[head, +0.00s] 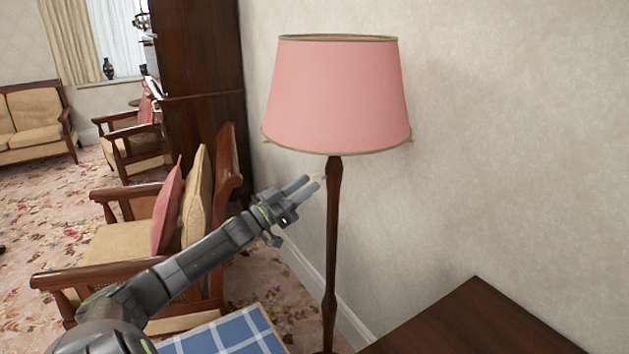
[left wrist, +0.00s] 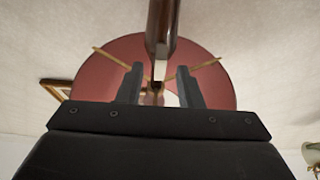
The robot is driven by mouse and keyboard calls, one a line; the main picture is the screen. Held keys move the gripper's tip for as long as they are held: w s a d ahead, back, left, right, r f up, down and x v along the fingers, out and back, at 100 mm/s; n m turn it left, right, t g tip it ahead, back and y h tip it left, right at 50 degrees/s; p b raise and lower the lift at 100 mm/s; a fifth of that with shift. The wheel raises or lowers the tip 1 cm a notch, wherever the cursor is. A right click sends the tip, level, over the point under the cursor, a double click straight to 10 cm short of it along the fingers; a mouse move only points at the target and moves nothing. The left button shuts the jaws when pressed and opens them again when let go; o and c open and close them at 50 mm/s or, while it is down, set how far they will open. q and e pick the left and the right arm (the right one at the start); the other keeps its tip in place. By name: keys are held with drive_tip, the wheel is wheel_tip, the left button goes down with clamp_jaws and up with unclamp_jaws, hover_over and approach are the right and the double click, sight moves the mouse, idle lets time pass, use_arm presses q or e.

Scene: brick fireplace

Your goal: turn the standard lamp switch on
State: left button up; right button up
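The standard lamp has a pink shade (head: 337,95) with a gold rim and a dark turned wooden pole (head: 333,230). My left gripper (head: 309,184) is just left of the upper pole, a little below the shade. Its two fingers (left wrist: 159,68) are apart and hold nothing that I can see. The left wrist view looks up into the pink shade (left wrist: 105,75), with the pole (left wrist: 162,30) coming down from the top in line with the finger gap. A small pale part (head: 318,177) shows at the fingertips; I cannot tell if it is the switch. My right gripper is not in view.
A wooden armchair (head: 120,245) with cushions stands left of the lamp, behind my left arm. A dark wooden tabletop (head: 480,325) is at the lower right. A blue checked cloth (head: 225,335) is at the bottom. The plain wall (head: 500,150) is close behind the lamp.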

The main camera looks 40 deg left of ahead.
sight(312, 181)
use_arm(q)
drive_tip(key=shift+x, duration=1.15)
drive_tip(key=shift+w+d+r, duration=0.15)
drive_tip(key=shift+w+r, duration=0.1)
drive_tip(key=shift+w, duration=0.2)
drive_tip(key=shift+c, duration=0.2)
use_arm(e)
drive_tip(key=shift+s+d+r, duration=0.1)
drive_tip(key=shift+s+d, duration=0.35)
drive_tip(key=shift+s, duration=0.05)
use_arm(q)
clamp_jaws()
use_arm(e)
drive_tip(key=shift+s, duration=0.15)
